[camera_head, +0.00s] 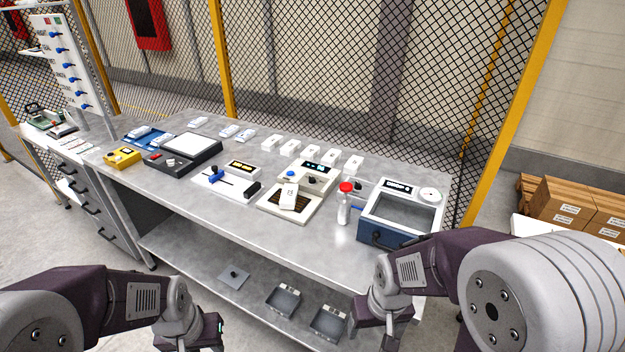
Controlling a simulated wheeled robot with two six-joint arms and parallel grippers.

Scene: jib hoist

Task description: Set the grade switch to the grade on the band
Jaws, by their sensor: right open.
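A beige device (274,207) stands mid-table with a small dark display (318,167), a blue button and a dark knob (312,181); I cannot tell for sure that this knob is the grade switch. A white block (289,197) with dark marks rests tilted on it. The marks are too small to read, and I cannot make out a grade band. My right gripper (376,325) is open at the table's front side, below and right of the device, touching nothing I can see. My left gripper (205,337) is low at the front; its jaws are unclear.
A white slide unit (213,187) with a blue handle stands left of the device. Several white blocks line the back. Two grey bins (283,301) sit on the lower shelf. The front tabletop strip is clear.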

